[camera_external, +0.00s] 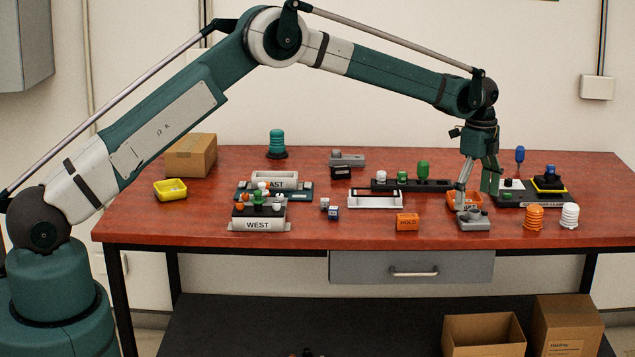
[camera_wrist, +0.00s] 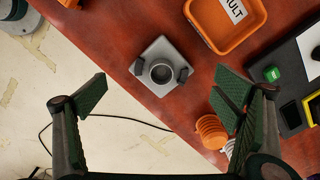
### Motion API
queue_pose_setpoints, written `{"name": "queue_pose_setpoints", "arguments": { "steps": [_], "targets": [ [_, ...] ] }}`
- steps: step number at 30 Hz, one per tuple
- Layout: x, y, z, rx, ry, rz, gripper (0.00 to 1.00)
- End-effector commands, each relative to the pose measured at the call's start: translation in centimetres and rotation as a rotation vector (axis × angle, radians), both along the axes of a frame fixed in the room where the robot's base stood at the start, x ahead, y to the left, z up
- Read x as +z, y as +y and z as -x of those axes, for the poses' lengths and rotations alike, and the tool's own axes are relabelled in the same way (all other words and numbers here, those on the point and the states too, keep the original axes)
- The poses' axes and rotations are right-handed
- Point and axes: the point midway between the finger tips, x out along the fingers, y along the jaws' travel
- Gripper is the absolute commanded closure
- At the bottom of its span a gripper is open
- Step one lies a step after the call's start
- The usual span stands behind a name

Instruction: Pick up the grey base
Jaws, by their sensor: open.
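The grey base (camera_wrist: 150,82) is a square plate with a round ring-shaped socket and small dark lugs at its sides. In the wrist view it lies near the table edge, between and beyond my open fingertips. It also shows in the external view (camera_external: 474,225) near the front right of the red-brown table. My gripper (camera_external: 475,197) points down above and slightly behind it in the picture. In the wrist view my gripper (camera_wrist: 162,84) is wide open, with green finger pads and nothing between them.
An orange tray (camera_wrist: 233,45) ending in "ULT" lies beside the base. Orange (camera_external: 534,217) and white (camera_external: 570,216) ribbed pieces stand to its right. An orange "HOLD" block (camera_external: 407,222) is to its left. A dark tray with parts (camera_external: 530,199) lies behind right.

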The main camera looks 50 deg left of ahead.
Motion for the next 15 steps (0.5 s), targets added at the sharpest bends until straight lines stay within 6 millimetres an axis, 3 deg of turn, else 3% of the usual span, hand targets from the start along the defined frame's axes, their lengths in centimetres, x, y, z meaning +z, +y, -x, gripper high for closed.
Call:
{"name": "queue_pose_setpoints", "arguments": {
  "steps": [5, 15],
  "targets": [
    [-0.5, 0.0, -0.1, 0.000, 0.000, 0.000, 0.10],
    [-4.1, -0.1, -0.3, 0.000, 0.000, 0.000, 0.10]
  ]
}}
